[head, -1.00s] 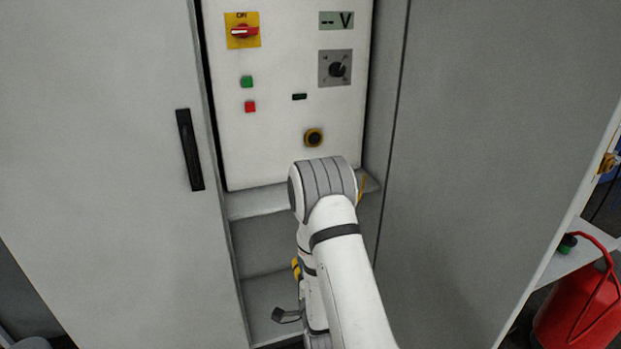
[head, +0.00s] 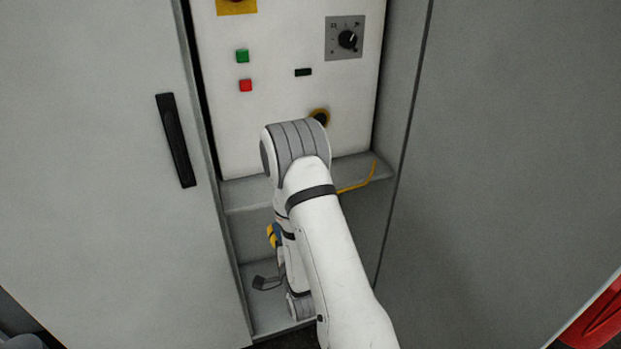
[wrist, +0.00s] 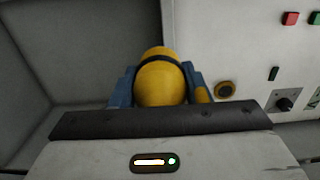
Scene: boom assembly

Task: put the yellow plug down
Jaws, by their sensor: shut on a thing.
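The yellow plug (wrist: 160,82), a rounded yellow body with a dark band, sits between the blue fingers of my gripper (wrist: 157,76) in the wrist view. My gripper is shut on it. In the head view a small yellow part of the plug (head: 270,235) shows at the left of my arm, low in the cabinet recess; the arm hides most of my gripper. The plug's far end is hidden. Whether it touches any surface cannot be told.
A round socket with a yellow ring (head: 319,115) is on the white panel (head: 285,110), partly behind my arm. A yellow cable (head: 358,184) lies by the ledge at right. Grey cabinet sides (head: 520,170) and a door with a black handle (head: 175,140) flank the narrow recess.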

